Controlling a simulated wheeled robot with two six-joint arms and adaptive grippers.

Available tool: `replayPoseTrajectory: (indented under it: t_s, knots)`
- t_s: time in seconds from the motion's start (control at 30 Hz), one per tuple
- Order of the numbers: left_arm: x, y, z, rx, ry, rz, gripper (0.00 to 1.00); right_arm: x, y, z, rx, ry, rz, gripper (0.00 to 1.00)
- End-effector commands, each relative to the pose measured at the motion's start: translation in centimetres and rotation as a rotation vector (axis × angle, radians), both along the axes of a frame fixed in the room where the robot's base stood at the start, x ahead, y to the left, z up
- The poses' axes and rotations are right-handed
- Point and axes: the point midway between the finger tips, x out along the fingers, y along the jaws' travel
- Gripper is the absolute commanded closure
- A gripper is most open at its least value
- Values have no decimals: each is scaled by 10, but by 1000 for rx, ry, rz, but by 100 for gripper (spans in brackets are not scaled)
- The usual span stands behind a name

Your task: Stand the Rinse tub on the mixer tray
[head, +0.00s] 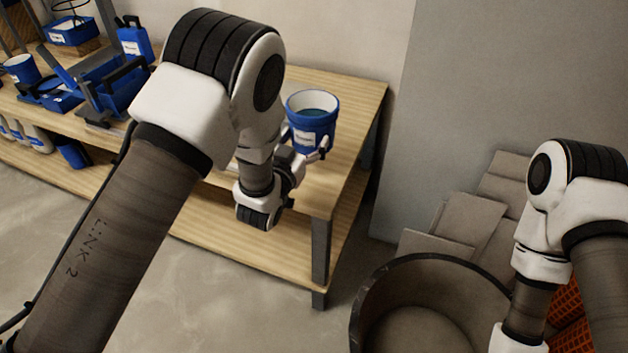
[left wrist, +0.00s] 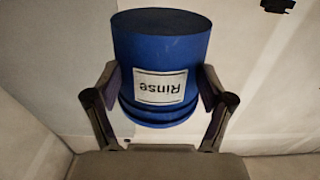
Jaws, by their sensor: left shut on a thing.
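The Rinse tub (head: 312,121) is a blue, upright tub with a white inner rim, and what looks like liquid inside, at the right end of the wooden bench. My left gripper (head: 308,148) is shut on it from the near side. In the left wrist view the tub (left wrist: 160,50) appears upside down, its "Rinse" label facing the camera, with a finger of the gripper (left wrist: 160,100) on each side. I cannot tell whether its base touches the bench. I cannot make out which thing is the mixer tray. My right gripper is out of view.
The wooden bench (head: 352,98) has free top around the tub. Blue boxes and a blue jug (head: 134,40) crowd its left part. A dark round container (head: 375,300) stands on the floor at the lower right, with grey slabs (head: 468,225) behind it.

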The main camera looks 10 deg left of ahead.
Motion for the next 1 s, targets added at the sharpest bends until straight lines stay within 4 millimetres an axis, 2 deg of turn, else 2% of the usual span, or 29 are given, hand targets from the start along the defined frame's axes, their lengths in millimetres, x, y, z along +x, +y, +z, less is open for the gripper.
replayPoseTrajectory:
  t_s: [0.27,0.8,1.0]
  knots:
    - [0,0,1,-1,-3,0,88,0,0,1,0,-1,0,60]
    - [0,0,-89,-1,-1,1,88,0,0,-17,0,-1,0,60]
    - [0,0,-94,-1,-4,0,88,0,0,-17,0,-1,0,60]
